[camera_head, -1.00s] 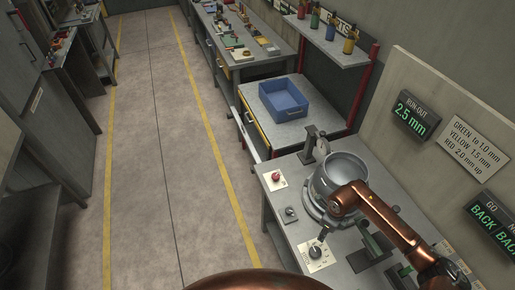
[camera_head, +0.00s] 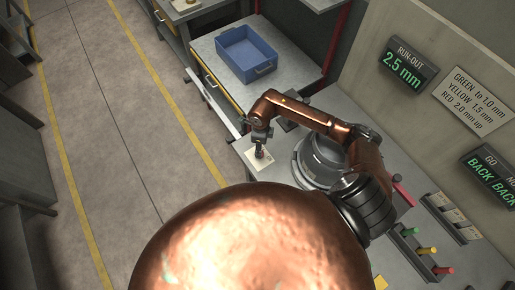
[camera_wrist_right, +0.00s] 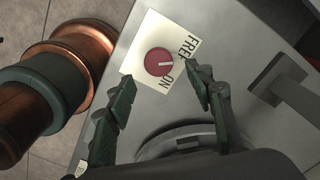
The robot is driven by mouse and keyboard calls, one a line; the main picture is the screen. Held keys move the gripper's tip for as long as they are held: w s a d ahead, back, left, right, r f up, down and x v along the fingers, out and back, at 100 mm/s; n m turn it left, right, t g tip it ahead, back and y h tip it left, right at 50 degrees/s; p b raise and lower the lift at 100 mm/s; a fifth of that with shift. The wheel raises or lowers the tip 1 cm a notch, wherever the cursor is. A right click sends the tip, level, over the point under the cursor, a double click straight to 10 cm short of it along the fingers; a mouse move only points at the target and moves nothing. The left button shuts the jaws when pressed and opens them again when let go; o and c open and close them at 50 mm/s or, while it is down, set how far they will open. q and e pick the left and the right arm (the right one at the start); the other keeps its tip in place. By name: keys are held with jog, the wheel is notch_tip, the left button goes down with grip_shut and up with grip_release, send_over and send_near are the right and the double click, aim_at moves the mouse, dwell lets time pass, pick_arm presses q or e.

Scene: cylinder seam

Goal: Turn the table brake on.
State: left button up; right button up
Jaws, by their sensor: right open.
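The brake knob (camera_wrist_right: 159,62) is round and red, with a pale line on top, on a cream plate (camera_wrist_right: 143,38) lettered FREE and ON. The line points roughly toward the FREE lettering; I cannot tell its exact setting. My right gripper (camera_wrist_right: 160,76) is open, with one finger on each side of the knob's near side, apart from it as far as I can see. In the head view my right gripper (camera_head: 260,146) hangs over the plate (camera_head: 259,164) and mostly hides the knob. My left gripper is not in view.
A grey metal cylinder (camera_head: 322,160) stands on the table beside the plate, partly behind my right arm. A blue bin (camera_head: 247,54) sits on the bench beyond. Colored pegs (camera_head: 427,251) stand at the right. A run-out display (camera_head: 408,64) reads 2.5 mm.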

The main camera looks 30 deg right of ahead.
jog(key=f, duration=0.3)
jog(key=shift+w+a+f, duration=0.1)
jog(key=shift+a+f, duration=0.15)
jog(key=shift+f, duration=0.15)
jog(key=shift+d+f+p, duration=0.1)
jog(key=shift+f+p, duration=0.2)
jog(key=shift+f, duration=0.3)
jog(key=shift+c, duration=0.7)
jog(key=c, duration=1)
